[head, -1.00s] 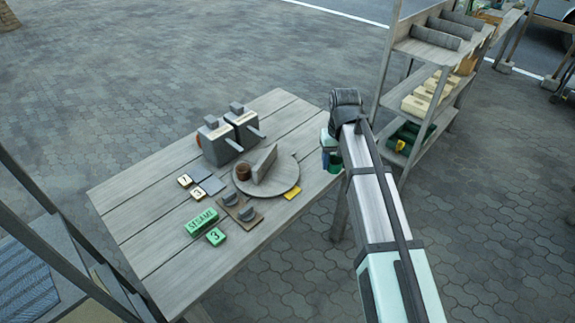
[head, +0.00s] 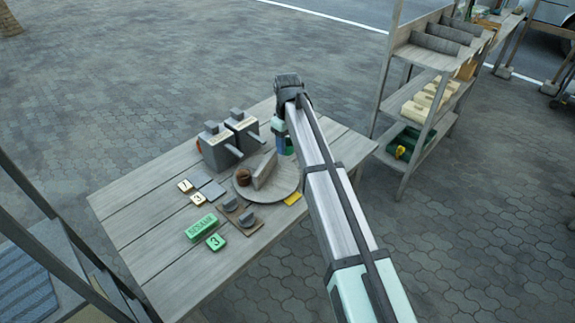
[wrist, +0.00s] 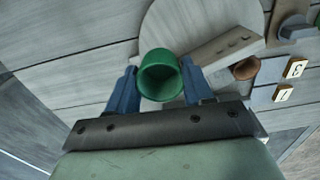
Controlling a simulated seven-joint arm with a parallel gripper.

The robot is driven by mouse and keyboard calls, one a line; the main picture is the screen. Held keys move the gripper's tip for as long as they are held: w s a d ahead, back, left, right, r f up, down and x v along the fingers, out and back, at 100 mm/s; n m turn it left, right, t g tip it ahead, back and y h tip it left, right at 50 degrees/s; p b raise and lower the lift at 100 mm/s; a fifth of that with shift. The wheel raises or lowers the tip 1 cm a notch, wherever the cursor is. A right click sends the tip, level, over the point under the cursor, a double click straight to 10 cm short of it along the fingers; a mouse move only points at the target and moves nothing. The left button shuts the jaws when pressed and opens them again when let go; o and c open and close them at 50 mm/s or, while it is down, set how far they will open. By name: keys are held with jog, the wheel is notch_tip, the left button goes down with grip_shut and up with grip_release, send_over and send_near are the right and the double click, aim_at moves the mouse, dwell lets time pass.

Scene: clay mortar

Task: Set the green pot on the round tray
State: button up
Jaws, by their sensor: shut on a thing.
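The green pot (wrist: 158,75) sits between the two blue fingers of my gripper (wrist: 157,84), which is shut on it. In the head view my gripper (head: 284,141) is over the table, just behind and right of the round tray, with the pot mostly hidden by the arm. The round grey tray (head: 284,187) has an upright slab (head: 265,169) across it and a small brown pot (head: 243,177) on its left side. In the wrist view the tray (wrist: 165,22) lies beyond the green pot, and the pot overlaps its near edge.
Two grey lever boxes (head: 219,148) stand behind the tray. Number tiles (head: 198,200), grey knobs (head: 247,218), a green SESAME block (head: 201,228) and a yellow tile (head: 292,199) lie around it. A shelf rack (head: 420,110) stands to the right. The table's right end is clear.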

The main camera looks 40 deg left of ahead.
aim_at(288, 170)
jog(key=shift+f, duration=4.2)
jog(key=shift+f, duration=0.15)
jog(key=o, duration=1)
notch_tip(288, 170, up, 12)
jog(key=shift+r, duration=0.15)
